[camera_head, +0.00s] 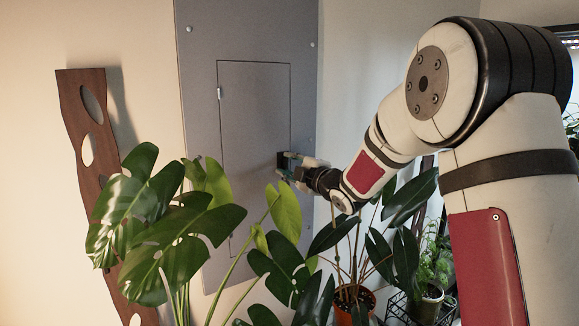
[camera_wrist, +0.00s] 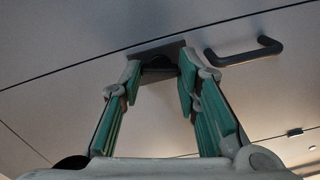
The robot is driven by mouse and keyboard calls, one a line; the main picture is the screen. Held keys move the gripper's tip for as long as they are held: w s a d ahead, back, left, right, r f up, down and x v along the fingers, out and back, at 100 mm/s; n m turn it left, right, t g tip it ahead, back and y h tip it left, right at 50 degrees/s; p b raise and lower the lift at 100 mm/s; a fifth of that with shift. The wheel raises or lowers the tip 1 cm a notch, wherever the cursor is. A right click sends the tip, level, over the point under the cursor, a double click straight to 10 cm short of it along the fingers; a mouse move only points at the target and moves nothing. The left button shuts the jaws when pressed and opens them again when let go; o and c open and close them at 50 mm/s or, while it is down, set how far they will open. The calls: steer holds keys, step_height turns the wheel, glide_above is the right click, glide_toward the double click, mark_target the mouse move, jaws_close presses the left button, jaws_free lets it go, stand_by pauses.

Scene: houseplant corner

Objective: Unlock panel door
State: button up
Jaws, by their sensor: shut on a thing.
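The grey panel door (camera_head: 250,125) is flush in its larger grey panel (camera_head: 200,60) on the wall, and it looks closed. In the head view my gripper (camera_head: 284,165) is at the door's right edge. In the wrist view my gripper (camera_wrist: 160,76) has its two green-padded fingers on either side of a dark lock knob (camera_wrist: 158,62) on a dark square plate (camera_wrist: 150,47). The fingers are shut on this knob, and their tips partly hide it. The knob's turn angle cannot be told. A dark bar handle (camera_wrist: 246,52) is to the right of the plate, apart from my fingers.
A broad-leaved monstera (camera_head: 170,240) covers the panel's lower left. A dark-leaved plant in an orange pot (camera_head: 352,300) stands below my arm, and a smaller potted plant (camera_head: 428,300) is further right. A wooden board with holes (camera_head: 85,135) leans at the left wall.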

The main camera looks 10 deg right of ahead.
steer(key=m, duration=0.3)
steer(key=shift+m, duration=0.4)
steer(key=m+p, duration=0.1)
steer(key=m, duration=0.2)
steer(key=shift+d+m, duration=0.1)
steer(key=shift+m, duration=0.2)
steer(key=m+p, duration=0.1)
steer(key=m, duration=0.2)
steer(key=shift+m, duration=0.3)
steer(key=shift+f+m+p, duration=0.1)
steer(key=shift+m+p, duration=0.35)
steer(key=shift+m, duration=1.45)
steer(key=o, duration=1.2)
steer(key=shift+c, duration=0.2)
steer(key=shift+s, duration=0.1)
steer(key=v, duration=1.2)
